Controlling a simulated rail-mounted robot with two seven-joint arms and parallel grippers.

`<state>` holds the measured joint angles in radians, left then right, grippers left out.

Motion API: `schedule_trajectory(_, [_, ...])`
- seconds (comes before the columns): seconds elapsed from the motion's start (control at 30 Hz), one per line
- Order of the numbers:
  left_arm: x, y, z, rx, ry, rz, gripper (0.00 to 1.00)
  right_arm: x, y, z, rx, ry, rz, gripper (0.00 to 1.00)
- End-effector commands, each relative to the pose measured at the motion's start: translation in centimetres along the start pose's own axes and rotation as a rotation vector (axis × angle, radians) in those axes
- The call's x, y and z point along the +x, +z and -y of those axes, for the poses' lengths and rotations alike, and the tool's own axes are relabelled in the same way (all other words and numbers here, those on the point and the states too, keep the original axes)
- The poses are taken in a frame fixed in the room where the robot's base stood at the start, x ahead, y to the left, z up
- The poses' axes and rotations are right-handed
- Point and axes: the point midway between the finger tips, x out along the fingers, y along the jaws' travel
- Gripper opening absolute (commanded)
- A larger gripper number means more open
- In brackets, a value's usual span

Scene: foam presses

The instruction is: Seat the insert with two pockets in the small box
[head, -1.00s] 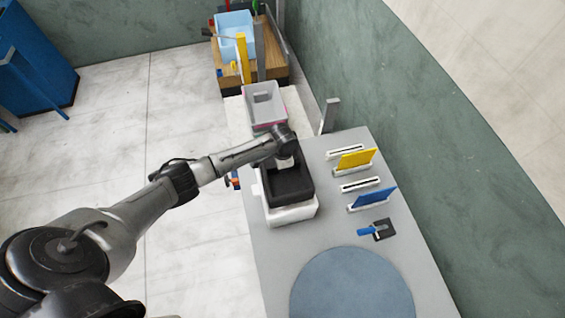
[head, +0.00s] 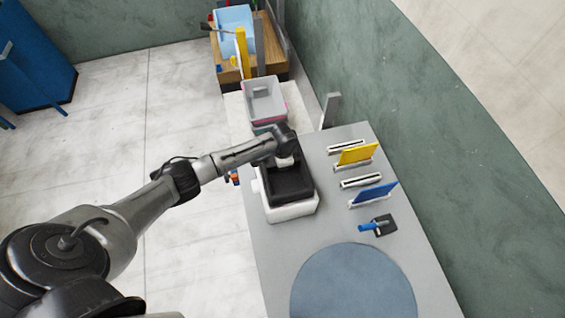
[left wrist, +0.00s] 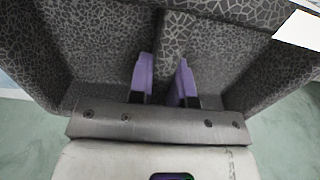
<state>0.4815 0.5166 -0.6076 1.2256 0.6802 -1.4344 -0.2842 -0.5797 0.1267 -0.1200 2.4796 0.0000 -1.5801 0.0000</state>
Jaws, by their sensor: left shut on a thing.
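The dark foam insert (head: 292,184) has two pockets split by a divider (left wrist: 176,35), which shows close up in the left wrist view. The white small box (head: 293,212) stands on the grey table, and the insert is at its opening with its dark rim above the white walls. How deep it sits I cannot tell. My left gripper (left wrist: 164,82) reaches down into the insert from above, its purple fingertips shut on the divider, one in each pocket. In the head view my left gripper (head: 287,163) is partly hidden by its wrist. My right gripper is out of view.
White slotted holders with a yellow panel (head: 356,154) and a blue panel (head: 374,194) stand to the right. A black pad with a blue handle (head: 379,225) and a round blue mat (head: 353,285) lie nearer. A grey bin (head: 264,99) stands behind. Bare table lies around the mat.

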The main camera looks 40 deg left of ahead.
Motion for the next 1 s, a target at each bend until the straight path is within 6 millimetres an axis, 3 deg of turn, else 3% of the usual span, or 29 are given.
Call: schedule_trajectory(1.0, [-0.08, 0.00, 0.01, 0.000, 0.000, 0.000, 0.00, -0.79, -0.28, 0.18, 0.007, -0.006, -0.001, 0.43])
